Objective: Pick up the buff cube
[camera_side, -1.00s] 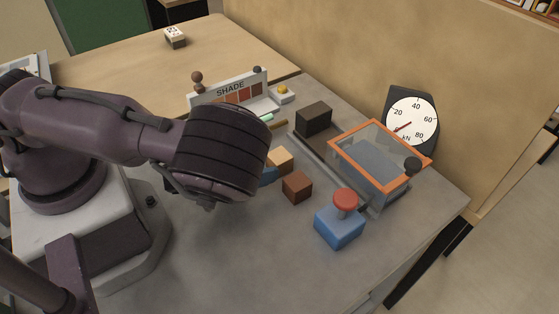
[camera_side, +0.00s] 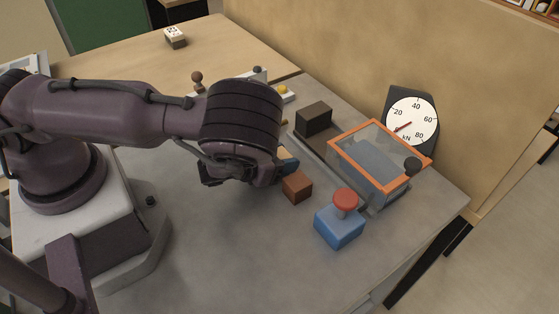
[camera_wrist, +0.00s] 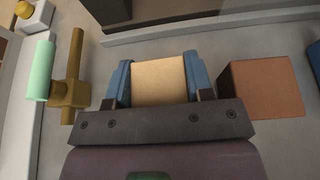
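The buff cube (camera_wrist: 159,80) lies between the two blue fingers of my gripper (camera_wrist: 158,62) in the wrist view. The fingers stand apart, one on each side of it, and my gripper looks open. I cannot tell whether a fingertip touches the cube. In the side view only a small part of the buff cube (camera_side: 288,153) shows past the blue finger, and my wrist hides the rest.
A red-brown cube (camera_side: 297,187) sits close to the right of my gripper. A blue box with a red button (camera_side: 340,225), an orange-framed clear case (camera_side: 385,160) and a dark block (camera_side: 313,119) stand further right. A green-tipped brass piece (camera_wrist: 68,85) is at left in the wrist view.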

